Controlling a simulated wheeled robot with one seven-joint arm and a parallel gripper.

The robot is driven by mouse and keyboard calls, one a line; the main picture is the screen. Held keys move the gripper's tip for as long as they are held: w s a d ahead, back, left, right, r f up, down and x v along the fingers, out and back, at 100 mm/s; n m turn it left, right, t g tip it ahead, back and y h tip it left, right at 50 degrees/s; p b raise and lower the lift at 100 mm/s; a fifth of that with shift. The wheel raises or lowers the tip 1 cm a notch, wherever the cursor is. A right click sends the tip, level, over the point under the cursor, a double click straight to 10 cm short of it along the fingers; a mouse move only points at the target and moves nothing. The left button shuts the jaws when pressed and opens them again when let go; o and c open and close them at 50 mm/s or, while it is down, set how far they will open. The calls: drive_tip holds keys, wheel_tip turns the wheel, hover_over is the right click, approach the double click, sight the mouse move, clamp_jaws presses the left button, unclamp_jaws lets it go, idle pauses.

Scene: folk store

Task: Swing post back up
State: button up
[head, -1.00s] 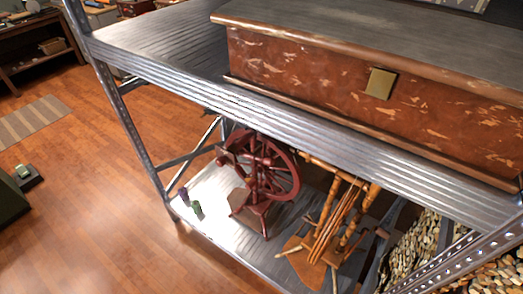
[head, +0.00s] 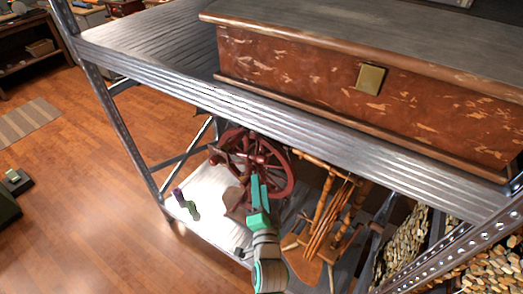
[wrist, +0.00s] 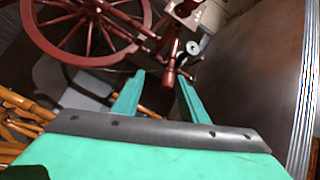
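A dark red spinning wheel (head: 285,182) stands on the lower metal shelf in the head view, partly covered by my arm. In the wrist view its spoked wheel (wrist: 68,52) fills the upper left. A dark red turned post (wrist: 169,78) hangs down to the right of the wheel. My gripper (head: 259,180) reaches in front of the spinning wheel. In the wrist view my gripper (wrist: 160,82) has its two teal fingers apart, with the post's lower end showing between them. I cannot tell whether a finger touches the post.
The upper shelf (head: 150,45) with a red-brown chest (head: 300,70) overhangs closely. A wooden chair-like piece (head: 305,262) stands right of my arm. Small purple (head: 178,195) and green (head: 192,208) items stand at the lower shelf's left. The floor at left is open.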

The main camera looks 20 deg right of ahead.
drive_tip(key=w+d+r, duration=0.1)
drive_tip(key=w+d, duration=0.1)
drive_tip(key=w, duration=0.4)
drive_tip(key=w+d+r+m, duration=0.1)
drive_tip(key=w+d, duration=0.2)
drive_tip(key=w, duration=0.3)
drive_tip(key=shift+w+r, duration=0.4)
clamp_jaws()
